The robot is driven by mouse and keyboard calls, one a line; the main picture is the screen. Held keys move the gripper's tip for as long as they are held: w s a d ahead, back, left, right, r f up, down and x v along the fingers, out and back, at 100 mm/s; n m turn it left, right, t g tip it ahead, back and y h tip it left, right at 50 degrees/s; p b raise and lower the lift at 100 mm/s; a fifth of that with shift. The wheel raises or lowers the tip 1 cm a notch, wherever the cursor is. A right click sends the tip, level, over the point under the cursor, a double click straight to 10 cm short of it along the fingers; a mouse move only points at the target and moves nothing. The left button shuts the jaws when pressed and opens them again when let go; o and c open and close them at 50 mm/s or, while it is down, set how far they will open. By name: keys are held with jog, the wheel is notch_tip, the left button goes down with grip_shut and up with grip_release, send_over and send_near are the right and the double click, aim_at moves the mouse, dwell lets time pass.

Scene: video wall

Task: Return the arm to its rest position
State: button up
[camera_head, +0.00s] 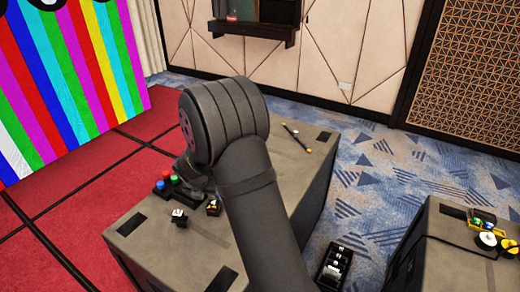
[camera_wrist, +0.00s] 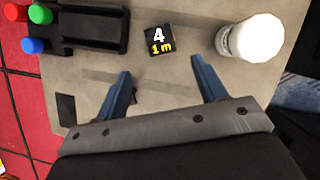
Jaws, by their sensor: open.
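My gripper (camera_wrist: 165,82) shows in the wrist view with its two blue fingers spread apart and nothing between them. It is above the grey table top (camera_wrist: 180,125). In the head view my arm rises from the bottom and bends over the table (camera_head: 285,185), and it hides the gripper and part of the table top. A small black block marked "4 1 m" (camera_wrist: 160,40) lies beyond the fingertips. A white cylindrical object (camera_wrist: 250,38) stands to the right of it, apart from the right finger.
A black holder (camera_wrist: 90,25) with red, green and blue knobs sits at the table's left side. A pen-like stick (camera_head: 297,138) lies at the table's far side. A second grey case (camera_head: 450,250) with small items stands at right. A black tray (camera_head: 334,266) is between them.

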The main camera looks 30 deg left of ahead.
jog(key=x, duration=1.1)
jog(key=shift+w+f, duration=0.15)
jog(key=shift+f, duration=0.2)
jog(key=shift+r, duration=1.6)
